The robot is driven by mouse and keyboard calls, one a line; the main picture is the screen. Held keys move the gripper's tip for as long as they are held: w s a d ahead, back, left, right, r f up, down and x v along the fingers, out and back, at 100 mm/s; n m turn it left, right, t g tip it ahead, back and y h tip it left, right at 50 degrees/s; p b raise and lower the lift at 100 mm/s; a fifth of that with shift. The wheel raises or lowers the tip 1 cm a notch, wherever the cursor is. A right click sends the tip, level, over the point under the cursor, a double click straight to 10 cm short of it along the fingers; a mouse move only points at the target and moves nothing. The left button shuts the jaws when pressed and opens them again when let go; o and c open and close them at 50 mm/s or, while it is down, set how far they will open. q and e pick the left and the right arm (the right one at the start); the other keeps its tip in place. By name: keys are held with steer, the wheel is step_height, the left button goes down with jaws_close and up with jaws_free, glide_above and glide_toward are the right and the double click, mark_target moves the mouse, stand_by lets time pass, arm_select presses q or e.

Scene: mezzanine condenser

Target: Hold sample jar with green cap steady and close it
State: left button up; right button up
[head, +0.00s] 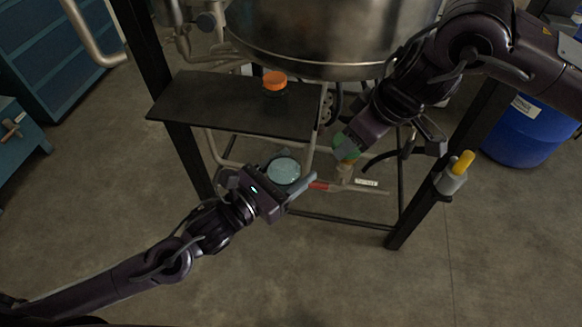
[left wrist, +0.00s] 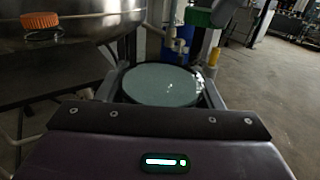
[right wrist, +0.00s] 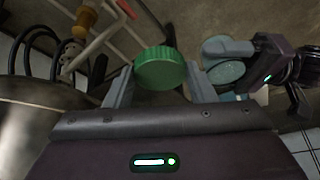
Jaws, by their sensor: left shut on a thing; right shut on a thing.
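The sample jar (head: 284,171) is uncapped, and its round pale blue-green top faces up. My left gripper (head: 272,181) is shut on the jar, with a finger on each side; the jar also shows in the left wrist view (left wrist: 162,85). The green cap (head: 347,142) is off the jar, to its right in the head view. My right gripper (head: 345,152) is shut on the cap, whose ribbed side shows between the fingers in the right wrist view (right wrist: 160,68). Cap and jar are apart. The jar's lower body is mostly hidden.
A jar with an orange cap (head: 275,81) stands on the dark shelf (head: 215,105) behind the left gripper. A large steel vessel (head: 330,35) hangs above. Frame posts, pipes and a red-handled valve (head: 318,186) lie close by. A yellow-topped fitting (head: 461,164) is at right.

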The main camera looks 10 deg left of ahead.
mark_target(284, 160)
steer(key=s+a+r+n+g, duration=0.1)
steer(key=a+r+n, duration=0.1)
steer(key=a+n, duration=0.1)
steer(key=s+a+r+n+g, duration=0.1)
steer(key=a+r+n, duration=0.1)
steer(key=a+n, duration=0.1)
steer(key=s+a+r+n+g, duration=0.1)
steer(key=a+r+n, duration=0.1)
steer(key=a, duration=0.3)
steer(key=shift+s+n+g+y, duration=0.3)
steer(key=shift+n+y, duration=0.1)
steer(key=shift+n, duration=0.2)
steer(key=shift+s+a+r+n, duration=0.2)
steer(key=shift+a+n, duration=0.15)
steer(key=shift+n, duration=0.15)
steer(key=shift+f, duration=0.15)
steer(key=shift+f, duration=1.9)
steer(key=shift+w+d, duration=0.1)
steer(key=shift+d, duration=0.15)
steer(key=shift+f, duration=0.85)
steer(key=shift+f, duration=0.55)
